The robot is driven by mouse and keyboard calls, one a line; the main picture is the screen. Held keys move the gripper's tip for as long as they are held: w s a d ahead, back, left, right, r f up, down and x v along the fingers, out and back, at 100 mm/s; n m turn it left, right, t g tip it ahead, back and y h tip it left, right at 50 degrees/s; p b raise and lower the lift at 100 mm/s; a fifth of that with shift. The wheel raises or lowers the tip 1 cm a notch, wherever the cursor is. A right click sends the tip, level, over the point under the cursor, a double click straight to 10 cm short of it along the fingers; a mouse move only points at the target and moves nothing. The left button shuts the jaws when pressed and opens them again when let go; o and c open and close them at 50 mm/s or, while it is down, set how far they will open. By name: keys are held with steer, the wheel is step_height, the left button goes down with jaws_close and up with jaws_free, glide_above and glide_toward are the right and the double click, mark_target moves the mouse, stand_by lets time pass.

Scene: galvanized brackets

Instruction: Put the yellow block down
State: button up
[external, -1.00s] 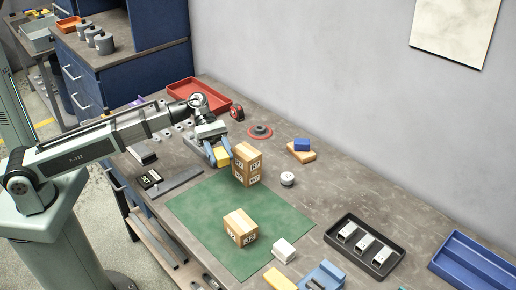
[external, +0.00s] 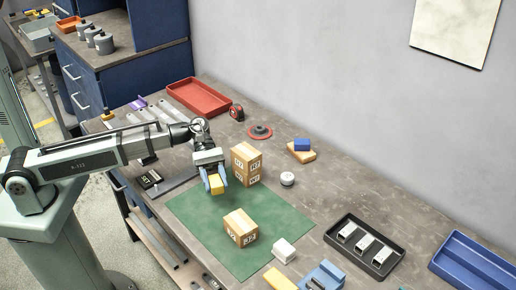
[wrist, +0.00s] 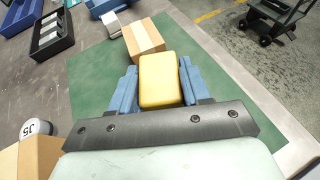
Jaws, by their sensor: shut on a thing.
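The yellow block (external: 216,186) is held between the blue fingers of my gripper (external: 215,184), above the back left part of the green mat (external: 190,208). In the wrist view the yellow block (wrist: 160,80) sits between both fingers of my gripper (wrist: 158,88), with the green mat below it. I cannot tell its exact height above the mat.
A stack of cardboard boxes (external: 247,164) stands close to the right of my gripper. Another cardboard box (external: 240,228) stands on the front part of the mat. A white block (external: 284,251) lies at the mat's right edge. The mat's left part is clear.

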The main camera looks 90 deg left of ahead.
mark_target(217, 205)
steer(key=shift+f, duration=3.9)
steer(key=shift+f, duration=0.1)
steer(key=o, duration=1.2)
steer(key=shift+c, duration=0.2)
steer(key=v, duration=1.2)
steer(key=shift+r, duration=0.2)
